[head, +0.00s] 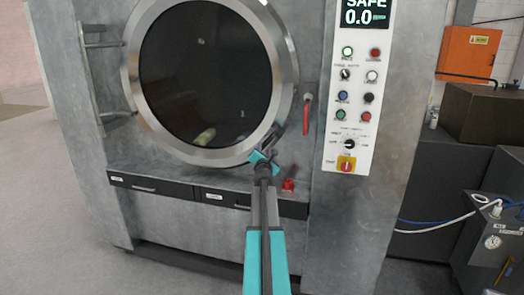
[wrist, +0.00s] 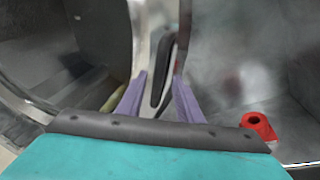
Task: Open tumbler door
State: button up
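The round tumbler door (head: 285,60) has a broad metal ring and dark glass, and it looks closed against the grey machine front. Its ring edge also fills the left of the wrist view (wrist: 125,30). In the wrist view a dark, slim handle (wrist: 162,70) stands upright at the ring's edge. My gripper (head: 280,128) is at the lower right of the door ring. In the wrist view its two purple fingers (wrist: 158,82) are apart, with the handle's lower end between them in the picture. A gap shows on each side; contact and depth cannot be told.
A red lever (head: 307,115) hangs right of the door. A red fitting (head: 288,184) sits on the ledge below and also shows in the wrist view (wrist: 258,126). Hinge bars (head: 90,85) are at the left. A button panel (head: 355,90) reads SAFE. Left floor is clear.

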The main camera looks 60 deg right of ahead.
jog(key=shift+x, duration=1.4)
